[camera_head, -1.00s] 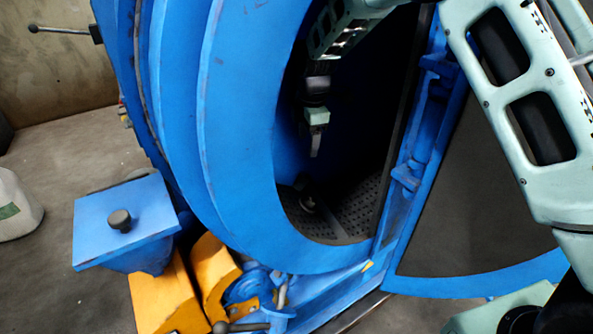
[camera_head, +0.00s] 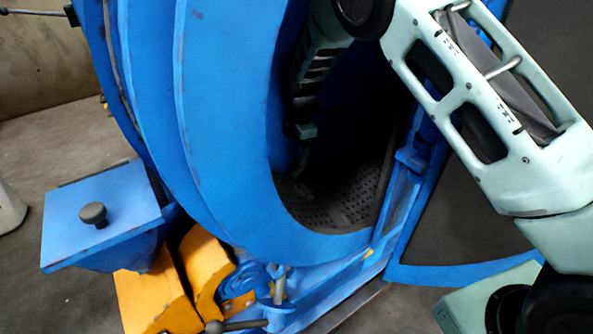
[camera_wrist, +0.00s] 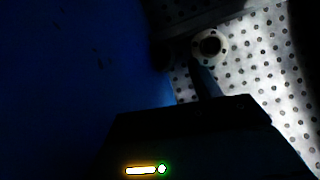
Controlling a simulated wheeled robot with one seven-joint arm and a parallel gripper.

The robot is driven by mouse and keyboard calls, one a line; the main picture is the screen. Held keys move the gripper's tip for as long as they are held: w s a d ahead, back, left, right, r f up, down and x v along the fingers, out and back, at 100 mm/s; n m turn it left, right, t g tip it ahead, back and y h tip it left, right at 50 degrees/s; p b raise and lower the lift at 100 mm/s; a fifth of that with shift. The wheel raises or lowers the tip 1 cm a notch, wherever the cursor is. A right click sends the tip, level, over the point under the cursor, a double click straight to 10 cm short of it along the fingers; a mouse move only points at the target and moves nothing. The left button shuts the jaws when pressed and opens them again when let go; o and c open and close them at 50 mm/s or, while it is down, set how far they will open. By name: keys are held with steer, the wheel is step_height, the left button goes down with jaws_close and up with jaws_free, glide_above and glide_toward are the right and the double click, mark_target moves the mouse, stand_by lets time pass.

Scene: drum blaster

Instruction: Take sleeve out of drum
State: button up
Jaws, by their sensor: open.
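The sleeve (camera_wrist: 208,43) shows in the wrist view as a pale round flange with small holes around a dark centre bore. It rests on the perforated floor (camera_wrist: 265,60) inside the drum. My gripper (camera_wrist: 205,82) is open and empty, with a dark finger pointing toward the sleeve; whether it touches cannot be told. In the head view my gripper (camera_head: 303,160) reaches down through the opening of the blue drum (camera_head: 225,130), near its left inner wall. The sleeve cannot be made out clearly there, in the shadow by the gripper.
The open door (camera_head: 470,190) stands to the right. A blue box with a black knob (camera_head: 93,213) and yellow parts (camera_head: 160,300) lie outside at lower left. The perforated floor right of my gripper looks clear.

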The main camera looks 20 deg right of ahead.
mark_target(297, 159)
steer(key=shift+w+a+f+b, duration=0.15)
steer(key=shift+f+b, duration=0.45)
steer(key=shift+f, duration=0.75)
steer(key=shift+a+f+b, duration=0.1)
steer(key=shift+f+b, duration=0.45)
steer(key=shift+f, duration=0.8)
steer(key=c, duration=1.2)
step_height(297, 159, up, 10)
steer(key=p, duration=0.3)
steer(key=shift+r, duration=0.1)
